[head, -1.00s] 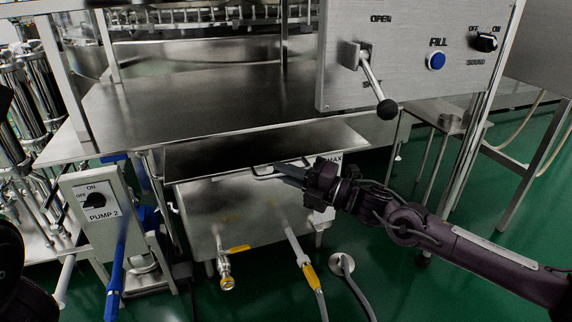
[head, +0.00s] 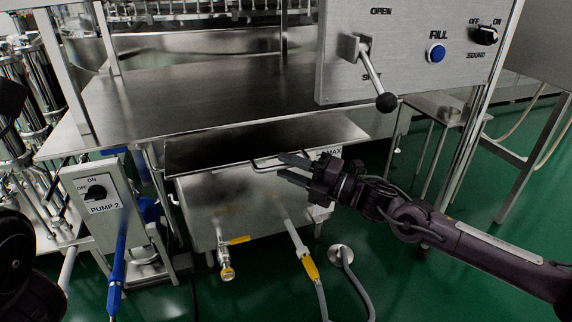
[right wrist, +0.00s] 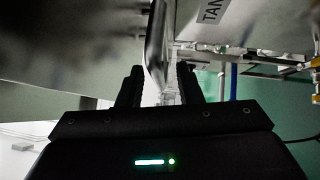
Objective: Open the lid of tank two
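The tank (head: 250,205) is a steel box under the steel table. Its lid (head: 230,143) is a dark, tilted steel panel along the top, with a thin bar handle (head: 262,165) at its lower edge. My right gripper (head: 284,166) is at the right part of this handle, with two fingers apart. In the right wrist view, a shiny metal bar (right wrist: 158,45) runs between the fingers of my right gripper (right wrist: 160,82); whether they touch it is unclear. A label reading "TAN" (right wrist: 211,10) shows on the steel there. Dark parts of my left arm show at the left edge; its gripper is not visible.
A control panel (head: 410,80) with a black-knobbed lever (head: 384,100) hangs above my right arm. A "PUMP 2" switch box (head: 97,200) stands at left. A yellow-handled valve (head: 228,257) and hose (head: 308,265) are below the tank. Green floor (head: 440,275) is open at right.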

